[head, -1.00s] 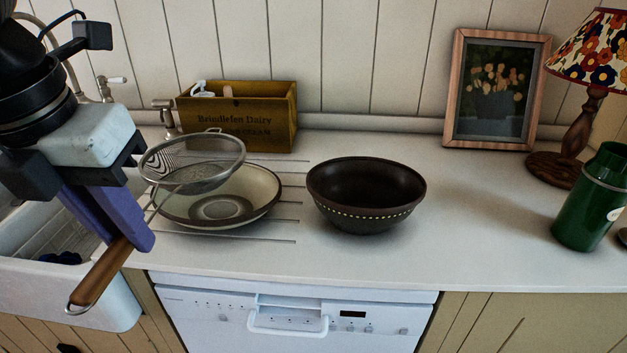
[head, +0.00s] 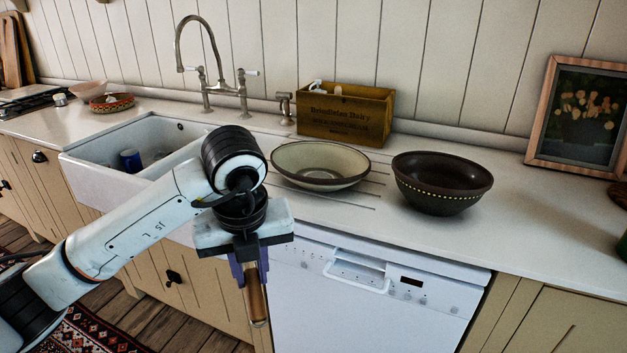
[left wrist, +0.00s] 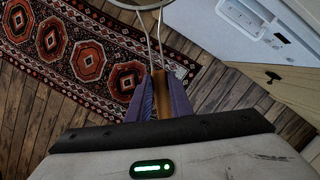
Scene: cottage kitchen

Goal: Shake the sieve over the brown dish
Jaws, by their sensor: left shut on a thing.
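The brown dish (head: 445,190), a dark bowl with a row of pale dots, stands upright on the counter, right of a cream dish (head: 320,168) with a brown rim. My left gripper (head: 251,278) is shut on the wooden handle (head: 257,303) of the sieve, in front of the counter and left of the dishwasher. It is apart from both dishes. In the left wrist view the fingers (left wrist: 158,97) grip the handle, and the sieve's wires (left wrist: 150,40) lead to its rim, cut off at the top. The sieve's mesh is hidden in the head view. My right gripper is out of view.
A wooden box (head: 345,115) stands behind the dishes. A sink (head: 130,150) with a tall tap (head: 215,80) is at the left, partly behind my left arm. A picture frame (head: 585,120) leans at the right. The dishwasher (head: 370,290) front is below the counter.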

